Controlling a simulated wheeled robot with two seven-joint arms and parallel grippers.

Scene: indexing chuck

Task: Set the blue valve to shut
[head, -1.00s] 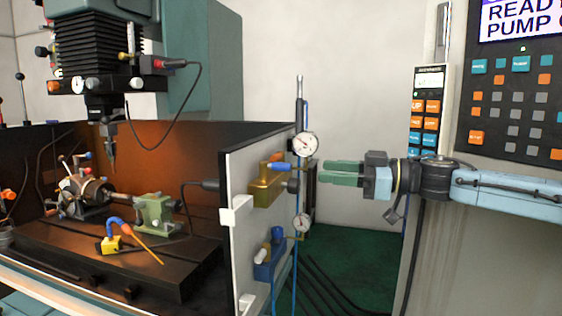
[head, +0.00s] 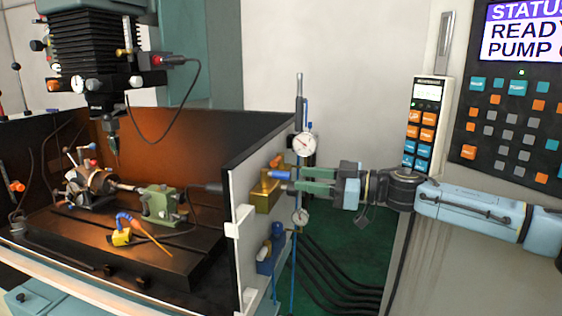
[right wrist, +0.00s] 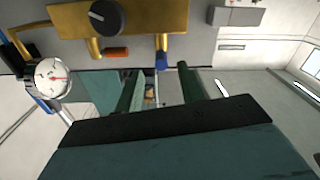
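A brass valve block (head: 265,192) is mounted on the outer side of the light panel. In the right wrist view the fingers (right wrist: 157,80) are apart with nothing gripped. The blue handle lies just ahead of the gap, and contact cannot be told. My left gripper is not in view.
An orange handle (right wrist: 117,52) and a black knob (right wrist: 105,17) share the brass block. A blue block (head: 266,262) hangs lower on the panel. The control panel (head: 512,125) stands right.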

